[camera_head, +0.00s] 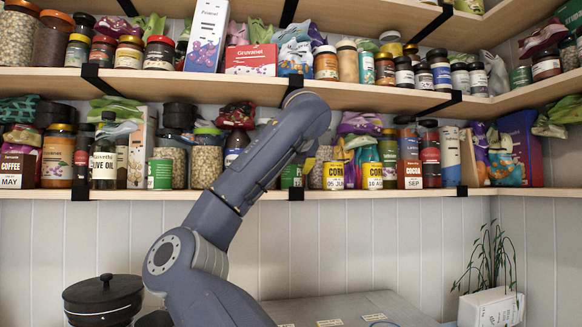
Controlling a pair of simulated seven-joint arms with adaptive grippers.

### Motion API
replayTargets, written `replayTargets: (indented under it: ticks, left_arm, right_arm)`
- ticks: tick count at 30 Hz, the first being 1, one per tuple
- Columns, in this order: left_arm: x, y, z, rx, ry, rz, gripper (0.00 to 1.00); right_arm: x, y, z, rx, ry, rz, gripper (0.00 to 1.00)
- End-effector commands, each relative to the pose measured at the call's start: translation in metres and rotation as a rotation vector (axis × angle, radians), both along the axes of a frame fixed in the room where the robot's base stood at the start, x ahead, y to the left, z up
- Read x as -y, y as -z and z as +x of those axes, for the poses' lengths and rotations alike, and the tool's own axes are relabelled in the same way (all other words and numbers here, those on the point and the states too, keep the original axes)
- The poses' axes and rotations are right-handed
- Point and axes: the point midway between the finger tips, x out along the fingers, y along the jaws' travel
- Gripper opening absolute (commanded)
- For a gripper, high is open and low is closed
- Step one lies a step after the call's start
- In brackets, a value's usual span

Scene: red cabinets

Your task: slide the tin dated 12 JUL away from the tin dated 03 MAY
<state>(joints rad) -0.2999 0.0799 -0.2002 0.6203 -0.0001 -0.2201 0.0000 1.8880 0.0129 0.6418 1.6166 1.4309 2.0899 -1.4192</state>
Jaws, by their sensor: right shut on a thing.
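My right arm rises across the middle of the view to the middle shelf. My right gripper (302,165) is mostly hidden behind its own wrist. It is shut, apparently on a green tin (291,177) that shows beside it at the shelf's front; the tin's date is hidden. I cannot read 12 JUL or 03 MAY on any tin. Two yellow corn tins stand to the right, one marked 05 JUN (333,176) and one that seems to read 10 AUG (372,176). Another green tin (159,174) stands to the left, its date unreadable. My left gripper is not in view.
A coffee pack (13,166) at the far left shows MAY. Jars, bottles and packets crowd the middle shelf (400,192) behind and beside the tins. The upper shelf (190,82) is also full. Below stand a black pot (103,298) and a potted plant (490,305).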

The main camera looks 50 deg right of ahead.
Motion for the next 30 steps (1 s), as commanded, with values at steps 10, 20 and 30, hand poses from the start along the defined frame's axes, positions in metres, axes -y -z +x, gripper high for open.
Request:
replayTargets:
  ticks: [10,20,30]
  left_arm:
    - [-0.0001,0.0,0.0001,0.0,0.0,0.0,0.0]
    - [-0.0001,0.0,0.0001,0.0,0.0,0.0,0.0]
    - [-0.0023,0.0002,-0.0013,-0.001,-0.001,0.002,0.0]
  right_arm:
    - [-0.0074,0.0008,-0.0084,0.0,-0.009,0.001,0.1]
    - [-0.0072,0.0009,-0.0085,-0.001,-0.009,0.001,0.65]
    - [-0.0076,0.0002,-0.0088,0.0,-0.009,0.001,0.75]
